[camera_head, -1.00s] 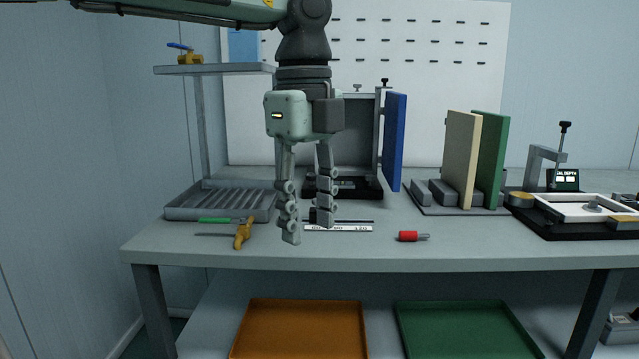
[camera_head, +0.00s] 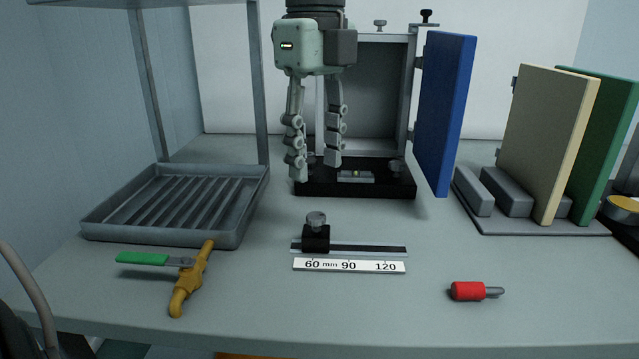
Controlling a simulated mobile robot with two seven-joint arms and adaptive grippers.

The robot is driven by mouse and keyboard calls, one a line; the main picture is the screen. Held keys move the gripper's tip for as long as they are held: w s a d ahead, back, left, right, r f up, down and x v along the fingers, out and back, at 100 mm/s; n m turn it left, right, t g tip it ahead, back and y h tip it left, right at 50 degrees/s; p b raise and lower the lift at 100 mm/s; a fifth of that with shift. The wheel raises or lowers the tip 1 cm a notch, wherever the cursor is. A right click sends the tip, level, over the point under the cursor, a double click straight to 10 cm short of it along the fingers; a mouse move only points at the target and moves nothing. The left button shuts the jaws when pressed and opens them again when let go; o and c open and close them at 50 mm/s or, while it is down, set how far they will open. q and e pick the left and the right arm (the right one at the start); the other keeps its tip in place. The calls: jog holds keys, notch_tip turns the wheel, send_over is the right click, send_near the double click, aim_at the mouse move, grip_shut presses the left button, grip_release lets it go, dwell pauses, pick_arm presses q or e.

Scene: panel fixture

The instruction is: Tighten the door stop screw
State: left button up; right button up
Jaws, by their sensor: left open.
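A black sliding block (camera_head: 316,238) with a grey screw knob (camera_head: 316,221) on top sits at the left end of a dark rail, behind a white scale strip (camera_head: 349,266) marked 60, 90 and 120 mm. The blue door (camera_head: 446,112) stands open on the right side of a grey cabinet frame (camera_head: 375,95). Two more knobs, one grey (camera_head: 380,25) and one black (camera_head: 427,16), show at the frame's top. My left gripper (camera_head: 314,170) is open and empty, fingers down, in front of the cabinet, above and apart from the sliding block. My right gripper is out of view.
A ribbed grey tray (camera_head: 240,236) stands at left, with a yellow valve with a green handle (camera_head: 187,278) before it. A red-handled tool (camera_head: 468,291) lies front right. Beige (camera_head: 548,140) and green (camera_head: 612,140) panels stand in a rack at right.

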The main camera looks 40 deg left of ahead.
aim_at(316, 216)
pick_arm(q)
jog(key=shift+w+f, duration=0.15)
jog(key=shift+f, duration=0.45)
notch_tip(316, 216, down, 6)
jog(key=shift+f, duration=0.25)
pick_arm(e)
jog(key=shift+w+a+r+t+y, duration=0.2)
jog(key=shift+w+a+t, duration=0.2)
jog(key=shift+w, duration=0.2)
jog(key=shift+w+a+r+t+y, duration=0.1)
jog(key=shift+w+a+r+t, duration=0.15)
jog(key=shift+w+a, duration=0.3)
pick_arm(q)
grip_shut()
